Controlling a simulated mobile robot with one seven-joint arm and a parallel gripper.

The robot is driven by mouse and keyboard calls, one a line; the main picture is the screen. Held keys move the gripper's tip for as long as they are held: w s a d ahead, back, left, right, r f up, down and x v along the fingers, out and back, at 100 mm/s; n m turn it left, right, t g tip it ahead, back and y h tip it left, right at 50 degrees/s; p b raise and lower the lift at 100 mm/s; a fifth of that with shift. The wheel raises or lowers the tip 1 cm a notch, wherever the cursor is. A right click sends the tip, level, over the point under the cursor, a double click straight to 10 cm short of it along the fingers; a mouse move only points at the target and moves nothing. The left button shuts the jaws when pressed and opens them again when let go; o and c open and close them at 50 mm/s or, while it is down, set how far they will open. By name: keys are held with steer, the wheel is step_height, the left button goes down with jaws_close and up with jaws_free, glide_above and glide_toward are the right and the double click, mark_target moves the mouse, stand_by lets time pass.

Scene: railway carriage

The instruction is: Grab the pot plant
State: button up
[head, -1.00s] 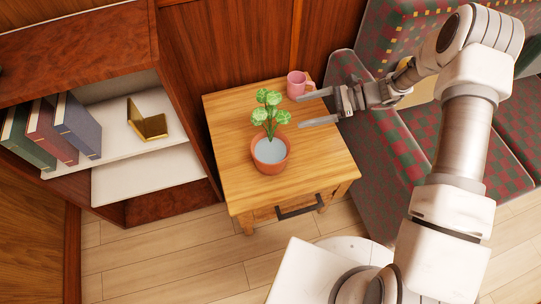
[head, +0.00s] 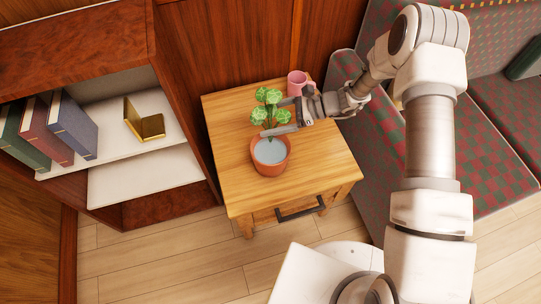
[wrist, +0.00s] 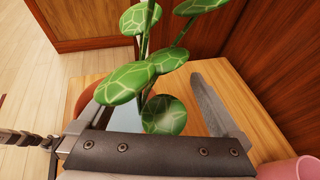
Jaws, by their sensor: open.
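The pot plant (head: 270,154) stands upright on a small wooden table (head: 318,168). It has a terracotta pot, a grey-blue fill and several round green leaves. My gripper (head: 270,118) is open at the plant's stems and leaves, above the pot's rim. In the wrist view the plant's green leaves (wrist: 125,82) rise between the open fingers of my gripper (wrist: 148,95). One finger shows at the right over the table top. The pot is mostly hidden there, with only a bit of its rim at the left.
A pink mug (head: 297,83) stands behind the plant, close to my gripper. A shelf unit (head: 145,182) at the left holds several books (head: 72,124) and an open gold case (head: 146,122). A chequered seat (head: 440,150) is at the right. The table's front part is clear.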

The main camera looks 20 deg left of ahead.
jaws_close()
steer(key=shift+r, duration=0.1)
stand_by(0.3)
steer(key=shift+r, duration=0.1)
